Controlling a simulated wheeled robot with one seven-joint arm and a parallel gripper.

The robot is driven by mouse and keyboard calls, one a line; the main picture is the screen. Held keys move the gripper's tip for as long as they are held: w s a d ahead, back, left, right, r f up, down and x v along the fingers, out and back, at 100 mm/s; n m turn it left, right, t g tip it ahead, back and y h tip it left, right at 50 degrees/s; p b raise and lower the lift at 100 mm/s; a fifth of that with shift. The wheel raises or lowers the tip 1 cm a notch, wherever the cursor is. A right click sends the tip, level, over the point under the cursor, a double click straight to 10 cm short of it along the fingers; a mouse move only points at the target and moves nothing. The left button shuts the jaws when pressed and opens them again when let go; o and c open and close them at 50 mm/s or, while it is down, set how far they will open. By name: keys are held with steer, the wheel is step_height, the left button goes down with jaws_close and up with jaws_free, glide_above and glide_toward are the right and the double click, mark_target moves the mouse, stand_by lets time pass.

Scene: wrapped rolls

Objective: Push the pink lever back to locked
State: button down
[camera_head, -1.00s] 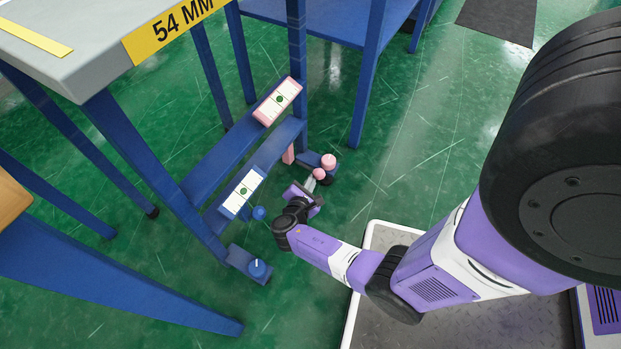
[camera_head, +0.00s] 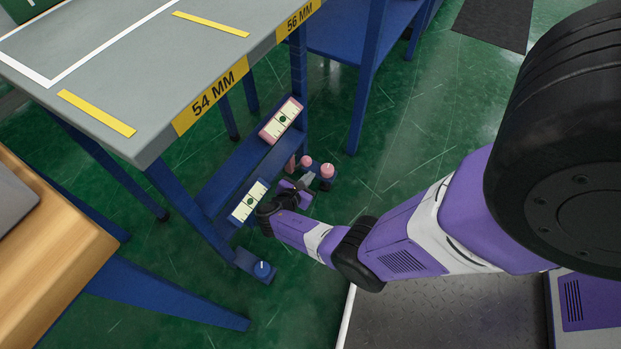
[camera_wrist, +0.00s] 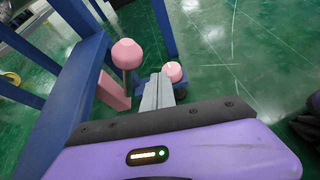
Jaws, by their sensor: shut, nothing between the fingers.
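The pink lever has a round pink knob (camera_head: 305,160), low by the bench leg. In the wrist view the lever's knob (camera_wrist: 126,53) tops a dark stem beside a pink block (camera_wrist: 110,92). My gripper (camera_head: 309,179) is shut and empty, low to the floor just in front of the lever. In the wrist view its grey fingers (camera_wrist: 158,92) lie right of the stem, with a small gap seen between them. A second pink knob (camera_head: 327,170) sits on a blue base, just beyond the fingertips. A pink-framed gauge plate (camera_head: 281,119) is above the lever.
A blue-framed gauge plate (camera_head: 249,201) and a blue knob (camera_head: 262,268) are to the left. The grey bench top (camera_head: 130,75) overhangs on blue legs. A wooden table (camera_head: 45,240) stands at left. Green floor is open to the right.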

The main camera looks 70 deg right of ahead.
steer(key=shift+w+r, duration=0.25)
steer(key=shift+r, duration=0.2)
stand_by(0.3)
steer(key=shift+p, duration=0.3)
steer(key=p+v, duration=0.3)
steer(key=v, duration=0.4)
steer(key=shift+a, duration=0.35)
steer(key=shift+w+r, duration=0.1)
